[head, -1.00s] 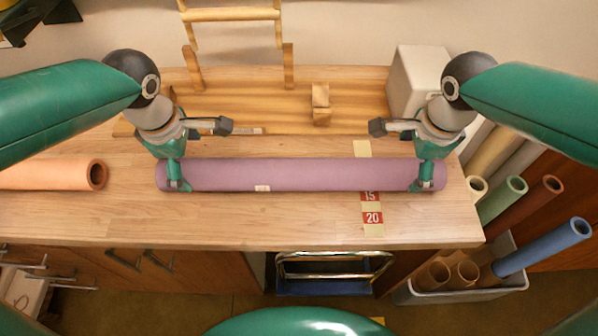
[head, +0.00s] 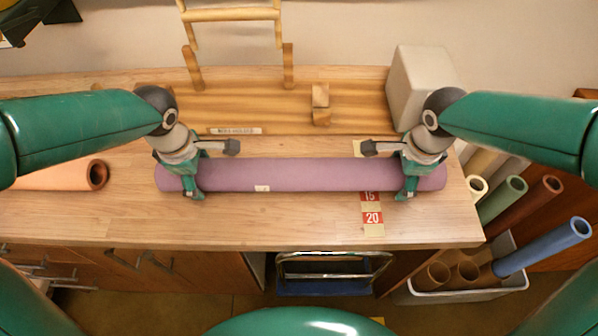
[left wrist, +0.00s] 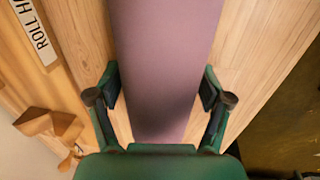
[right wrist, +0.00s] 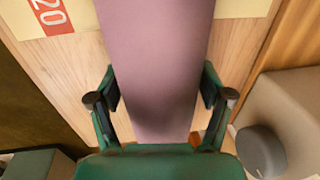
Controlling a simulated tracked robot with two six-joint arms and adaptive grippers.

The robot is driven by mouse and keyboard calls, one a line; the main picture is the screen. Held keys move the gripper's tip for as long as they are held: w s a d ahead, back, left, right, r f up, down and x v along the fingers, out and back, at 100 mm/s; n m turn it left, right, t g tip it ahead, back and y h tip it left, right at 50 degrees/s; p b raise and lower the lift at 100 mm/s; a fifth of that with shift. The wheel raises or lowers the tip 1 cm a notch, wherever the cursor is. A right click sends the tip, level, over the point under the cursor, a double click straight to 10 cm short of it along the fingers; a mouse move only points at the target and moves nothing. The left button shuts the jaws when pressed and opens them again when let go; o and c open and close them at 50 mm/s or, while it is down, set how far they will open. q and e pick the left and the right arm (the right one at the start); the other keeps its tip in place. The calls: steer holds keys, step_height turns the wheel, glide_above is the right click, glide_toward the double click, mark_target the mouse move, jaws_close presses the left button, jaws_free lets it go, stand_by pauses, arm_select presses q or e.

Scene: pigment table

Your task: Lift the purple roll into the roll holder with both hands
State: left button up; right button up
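The purple roll (head: 300,175) lies flat along the table, left to right. My left gripper (head: 191,178) is around the roll near its left end, open, with a finger on each side. In the left wrist view, gaps show between the roll (left wrist: 165,60) and both fingers. My right gripper (head: 408,180) is around the roll near its right end, also open. In the right wrist view, narrow gaps show beside the roll (right wrist: 155,60). The roll holder (head: 270,120) is a wooden board behind the roll, with a label and a wooden block (head: 320,103); my left arm partly hides its left side.
An orange roll (head: 50,177) lies at the left on the table (head: 270,225). A pale box (head: 418,80) stands at the back right. A bin (head: 470,296) with several rolls is at the right. Red number marks (head: 372,218) are on the table before the purple roll.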

arm_select(q)
steer(key=c, duration=1.1)
arm_select(e)
steer(key=c, duration=1.1)
arm_select(q)
steer(key=shift+c, duration=0.2)
arm_select(e)
steer(key=shift+c, duration=0.3)
arm_select(q)
steer(key=shift+r, duration=0.1)
arm_select(e)
steer(key=shift+r, duration=0.1)
